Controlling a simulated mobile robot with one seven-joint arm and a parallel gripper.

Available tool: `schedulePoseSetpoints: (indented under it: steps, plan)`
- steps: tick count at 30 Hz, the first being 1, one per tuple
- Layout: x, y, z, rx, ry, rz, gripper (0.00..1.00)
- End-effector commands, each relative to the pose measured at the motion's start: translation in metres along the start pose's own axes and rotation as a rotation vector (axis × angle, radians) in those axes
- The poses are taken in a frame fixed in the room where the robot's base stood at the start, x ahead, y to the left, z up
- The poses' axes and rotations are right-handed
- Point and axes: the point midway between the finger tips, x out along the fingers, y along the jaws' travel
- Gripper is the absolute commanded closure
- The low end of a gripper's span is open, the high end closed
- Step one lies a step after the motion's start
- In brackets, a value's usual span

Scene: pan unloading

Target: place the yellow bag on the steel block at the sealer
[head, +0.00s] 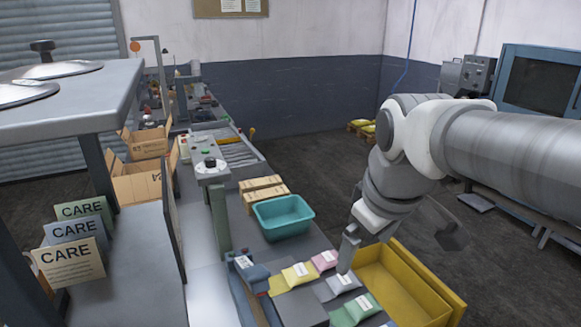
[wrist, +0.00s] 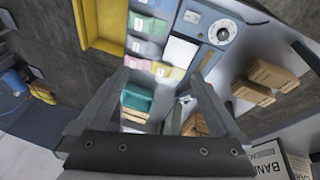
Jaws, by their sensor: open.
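My gripper (head: 348,250) is open and empty, pointing down above the bags, apart from the yellow bag.
A grey bag (head: 343,283) and green bag (head: 360,307) lie to the right. A yellow tray (head: 398,285) stands beyond them. A teal bin (head: 283,217) and cardboard boxes (head: 263,187) stand behind. A grey post (head: 220,219) rises at the left.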

Motion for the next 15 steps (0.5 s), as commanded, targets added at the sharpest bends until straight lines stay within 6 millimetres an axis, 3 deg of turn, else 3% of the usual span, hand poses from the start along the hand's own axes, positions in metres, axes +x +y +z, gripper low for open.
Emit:
schedulePoseSetpoints:
  steps: [15]
  plan:
    - [0.049, 0.021, -0.099, -0.660, -0.102, -0.141, 0.00]
